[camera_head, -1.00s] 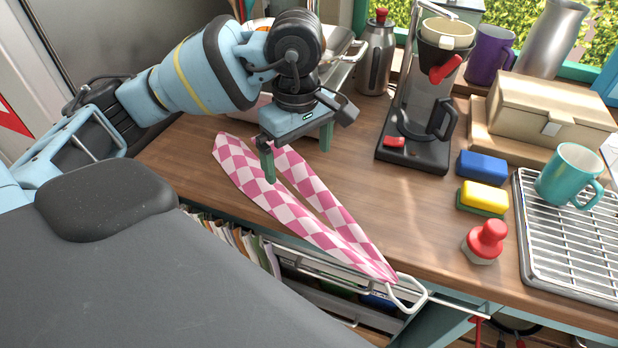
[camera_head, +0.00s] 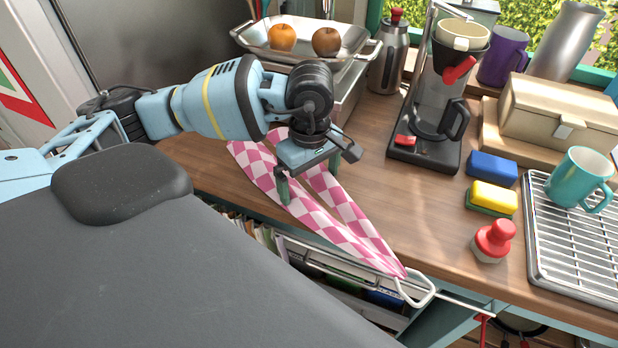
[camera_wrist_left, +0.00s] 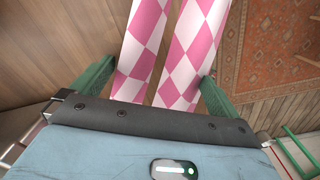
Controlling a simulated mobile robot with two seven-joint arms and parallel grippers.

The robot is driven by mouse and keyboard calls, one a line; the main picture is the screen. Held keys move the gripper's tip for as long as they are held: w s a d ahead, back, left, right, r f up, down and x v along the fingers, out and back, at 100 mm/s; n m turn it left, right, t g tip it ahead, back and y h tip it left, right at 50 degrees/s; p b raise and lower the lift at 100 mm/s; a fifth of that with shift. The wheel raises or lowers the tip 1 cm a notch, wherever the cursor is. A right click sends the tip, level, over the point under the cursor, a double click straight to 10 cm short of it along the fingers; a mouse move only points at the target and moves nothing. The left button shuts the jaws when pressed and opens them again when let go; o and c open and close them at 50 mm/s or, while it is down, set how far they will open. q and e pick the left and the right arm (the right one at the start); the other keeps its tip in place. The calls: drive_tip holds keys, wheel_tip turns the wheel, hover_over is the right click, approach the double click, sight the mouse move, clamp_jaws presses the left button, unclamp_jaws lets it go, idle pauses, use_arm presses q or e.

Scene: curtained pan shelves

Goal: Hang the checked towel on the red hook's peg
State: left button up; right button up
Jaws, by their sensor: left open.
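The pink-and-white checked towel (camera_head: 345,226) lies as a long narrow loop on the wooden counter, its near end at the front edge. My left gripper (camera_head: 310,180) is over the towel's far part, jaws apart and pointing down. In the left wrist view, two strips of the towel (camera_wrist_left: 166,60) run between the green fingers of my left gripper (camera_wrist_left: 155,85); I cannot tell whether the fingers touch it. A small red piece (camera_head: 482,322) hangs under the counter's front edge at lower right; I cannot tell whether it is the red hook. My right gripper is out of view.
A coffee maker (camera_head: 427,130), a blue sponge (camera_head: 492,168), a yellow sponge (camera_head: 492,198) and a red-knobbed brush (camera_head: 493,240) stand right of the towel. A wire rack (camera_head: 570,250) carries a teal mug (camera_head: 577,178). A white wire handle (camera_head: 425,290) juts from the front edge.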

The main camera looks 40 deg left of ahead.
use_arm(q)
drive_tip(key=shift+f, duration=0.1)
drive_tip(key=c, duration=0.8)
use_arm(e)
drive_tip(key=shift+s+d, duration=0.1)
use_arm(q)
drive_tip(key=shift+r, duration=0.65)
wheel_tip(320, 180, up, 2)
drive_tip(key=shift+r, duration=0.1)
drive_tip(key=r+b, duration=0.1)
drive_tip(key=b, duration=0.1)
hover_over(362, 244)
drive_tip(key=a, duration=0.1)
drive_tip(key=shift+w+a+r, duration=0.15)
drive_tip(key=shift+w+a, duration=0.05)
drive_tip(key=shift+w, duration=0.1)
drive_tip(key=shift+s+d+r, duration=0.1)
drive_tip(key=shift+s+d, duration=0.2)
drive_tip(key=shift+d, duration=0.4)
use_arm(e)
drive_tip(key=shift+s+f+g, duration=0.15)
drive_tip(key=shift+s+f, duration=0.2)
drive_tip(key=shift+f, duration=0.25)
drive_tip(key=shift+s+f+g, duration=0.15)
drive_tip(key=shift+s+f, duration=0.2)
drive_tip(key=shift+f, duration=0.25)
